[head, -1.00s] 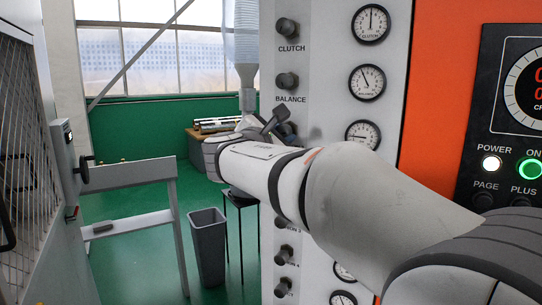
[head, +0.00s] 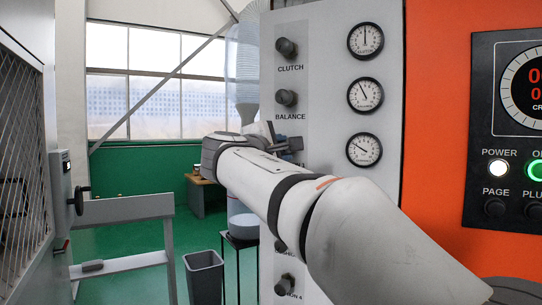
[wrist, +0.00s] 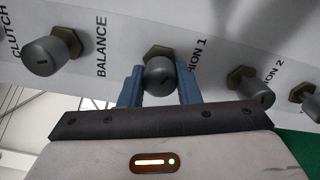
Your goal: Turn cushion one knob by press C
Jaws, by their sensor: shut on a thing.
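The cushion one knob (wrist: 160,76) is a dark round knob on a hex base on the white panel. Its label, partly covered, reads "HION 1" in the wrist view. My gripper (wrist: 160,88) has its two blue fingers on either side of this knob, shut on it. In the head view my gripper (head: 287,143) is against the panel below the balance knob (head: 286,97), and my wrist and gripper hide the cushion one knob. The gauge (head: 364,149) level with my gripper has its needle pointing up and left.
The clutch knob (head: 286,47) is higher in the same column. The cushion 2 knob (wrist: 250,87) is close on the other side of my gripper. An orange panel, a grey bin (head: 204,277) and a grey metal frame (head: 125,209) stand around.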

